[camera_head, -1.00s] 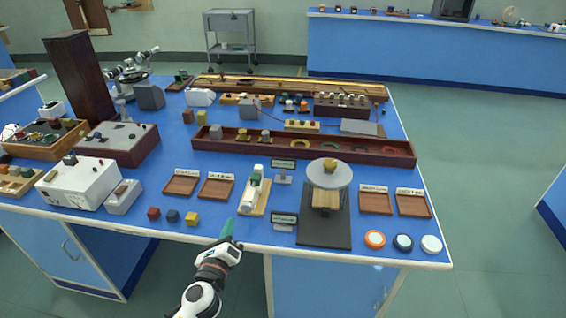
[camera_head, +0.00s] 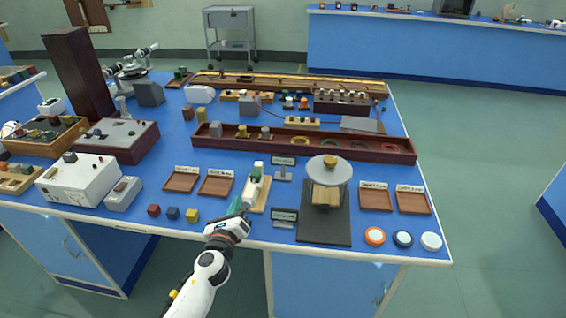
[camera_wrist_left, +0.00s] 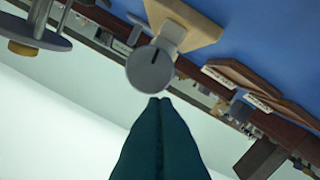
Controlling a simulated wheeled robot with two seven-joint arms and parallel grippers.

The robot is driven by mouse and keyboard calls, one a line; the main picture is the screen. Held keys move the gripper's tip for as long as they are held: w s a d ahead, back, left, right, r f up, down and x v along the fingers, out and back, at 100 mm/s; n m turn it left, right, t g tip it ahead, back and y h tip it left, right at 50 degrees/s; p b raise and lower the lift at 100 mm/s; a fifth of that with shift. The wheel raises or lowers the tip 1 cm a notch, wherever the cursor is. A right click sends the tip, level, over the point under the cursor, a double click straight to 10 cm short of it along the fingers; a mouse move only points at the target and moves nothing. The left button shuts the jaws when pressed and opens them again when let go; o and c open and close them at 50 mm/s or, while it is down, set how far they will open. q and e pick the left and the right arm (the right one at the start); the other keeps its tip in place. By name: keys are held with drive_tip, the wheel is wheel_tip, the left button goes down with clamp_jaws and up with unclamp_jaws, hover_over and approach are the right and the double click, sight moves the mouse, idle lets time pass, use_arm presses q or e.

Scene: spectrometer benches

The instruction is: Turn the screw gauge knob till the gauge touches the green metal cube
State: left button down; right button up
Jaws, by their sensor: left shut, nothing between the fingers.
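The screw gauge (camera_head: 256,185) is a white and grey device on a pale wooden base near the bench's front edge. A small greenish piece, possibly the green metal cube, shows at its far part; whether the gauge touches it is too small to tell. My left gripper (camera_head: 238,204), with teal fingers, is shut and empty at the gauge's near end. In the left wrist view, the round grey knob (camera_wrist_left: 150,70) with a dark line faces the shut fingertips (camera_wrist_left: 160,100), which look close to its edge; contact cannot be told. My right gripper is out of view.
A dark stand with a round plate (camera_head: 328,168) is right of the gauge. Small label stands (camera_head: 284,216) stand beside it. Wooden trays (camera_head: 215,185) and a long dark trough (camera_head: 346,150) lie beyond.

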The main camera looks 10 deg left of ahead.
use_arm(q)
drive_tip(key=shift+s+d+f+b, duration=0.1)
drive_tip(key=shift+d+f+b, duration=0.3)
drive_tip(key=shift+f+b, duration=0.1)
idle(0.8)
drive_tip(key=shift+d+f, duration=0.1)
drive_tip(key=shift+s+d+r, duration=0.1)
drive_tip(key=shift+d+r, duration=0.1)
drive_tip(key=shift+d, duration=0.25)
idle(0.6)
drive_tip(key=shift+r+p, duration=0.15)
drive_tip(key=shift+p, duration=0.15)
drive_tip(key=shift+r+p, duration=0.25)
drive_tip(key=shift+p, duration=0.05)
drive_tip(key=shift+s, duration=0.25)
drive_tip(key=s, duration=0.5)
drive_tip(key=shift+a+r, duration=0.2)
drive_tip(key=shift+a, duration=0.15)
drive_tip(key=shift+a, duration=0.1)
